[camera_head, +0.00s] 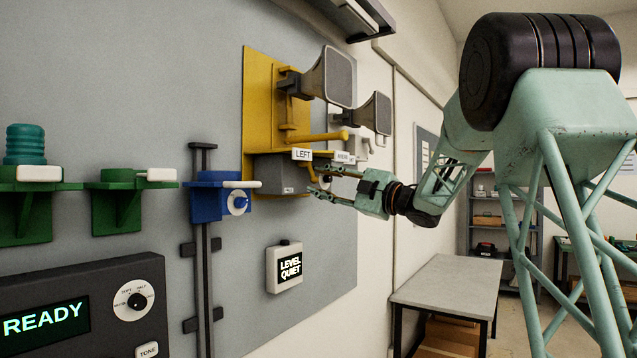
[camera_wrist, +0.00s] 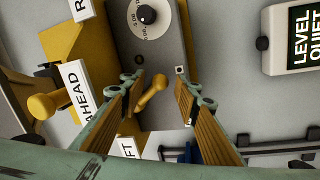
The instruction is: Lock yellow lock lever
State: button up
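A small yellow lever (camera_wrist: 152,92) with a rounded end sticks out of a grey box (camera_wrist: 158,55) in the wrist view. I take it as the lock lever. My gripper (camera_wrist: 162,90) is open, its two fingers on either side of this lever, with visible gaps and no clear contact. In the head view my gripper (camera_head: 317,180) is in front of the grey box (camera_head: 284,174), under the horns, and partly hides the small lever (camera_head: 325,178). A longer yellow lever (camera_head: 320,136) with a round knob is above; its knob (camera_wrist: 42,106) is at the left in the wrist view.
White LEFT (camera_head: 303,154) and AHEAD (camera_wrist: 74,90) plates are close to my fingers. Two grey horns (camera_head: 330,77) jut out above on a yellow panel (camera_head: 258,90). A blue bracket with a dial (camera_head: 237,202) and a LEVEL QUIET box (camera_head: 285,267) are nearby.

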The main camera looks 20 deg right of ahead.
jog(key=v, duration=1.1)
jog(key=shift+s, duration=0.2)
jog(key=shift+w, duration=0.1)
dwell(0.3)
jog(key=s+f+m+g+h, duration=0.1)
jog(key=s+f+m+h, duration=0.4)
jog(key=s, duration=0.3)
jog(key=s+f+m+g+h, duration=0.1)
jog(key=s+f+m+h, duration=0.1)
jog(key=s+m+h, duration=0.45)
jog(key=s+f+m+g+h, duration=0.1)
jog(key=s+f+m+h, duration=0.4)
jog(key=s, duration=0.4)
jog(key=s+a+f+m+g+y, duration=0.1)
jog(key=s+a+f+g, duration=0.2)
jog(key=s, duration=0.9)
jog(key=s+a+f+m+g+y, duration=0.1)
jog(key=s+a+f+m+g, duration=0.1)
jog(key=s+a+f, duration=0.3)
jog(key=s+a+f+m+g+y, duration=0.2)
jog(key=s+f, duration=0.9)
jog(key=s, duration=0.9)
jog(key=shift+s+a+g, duration=0.3)
jog(key=shift+a+g, duration=0.6)
jog(key=shift+a, duration=0.05)
